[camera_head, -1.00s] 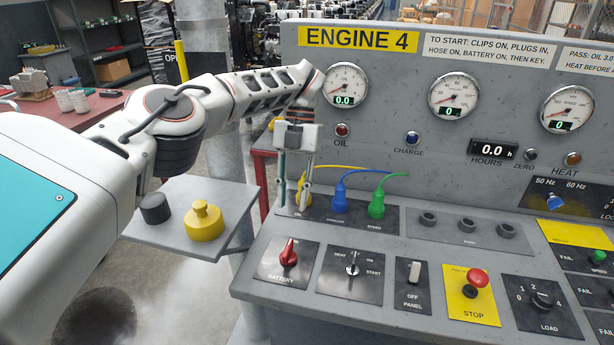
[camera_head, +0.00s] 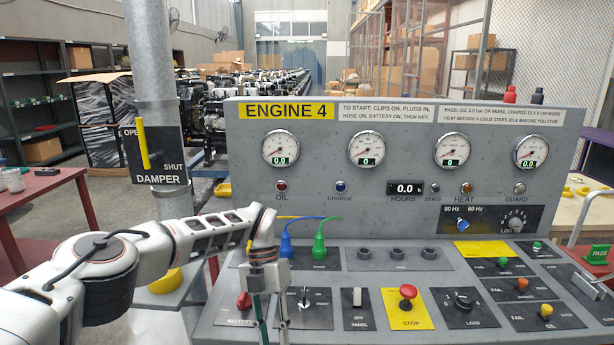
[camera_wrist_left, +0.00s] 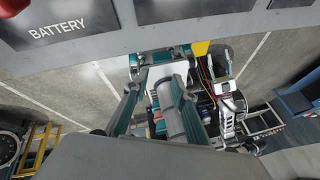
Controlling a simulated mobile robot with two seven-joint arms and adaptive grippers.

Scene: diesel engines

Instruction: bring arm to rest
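My left arm (camera_head: 110,265) reaches in from the left in the head view. My left gripper (camera_head: 272,322) hangs fingers down in front of the console (camera_head: 345,205), between the red battery switch (camera_head: 243,301) and the key switch (camera_head: 304,298). Its two fingers are apart with nothing seen between them; the tips run to the frame's bottom edge. In the wrist view the left gripper (camera_wrist_left: 155,100) has its teal fingers spread over the floor, with the BATTERY plate (camera_wrist_left: 55,30) at top left. My right gripper is in neither view.
The blue plug (camera_head: 286,246) and green plug (camera_head: 319,248) stand in the console; the yellow plug's place is hidden by my arm. A damper lever (camera_head: 143,145) is on the post at left. A red stop button (camera_head: 407,292) stands up to the right of my gripper.

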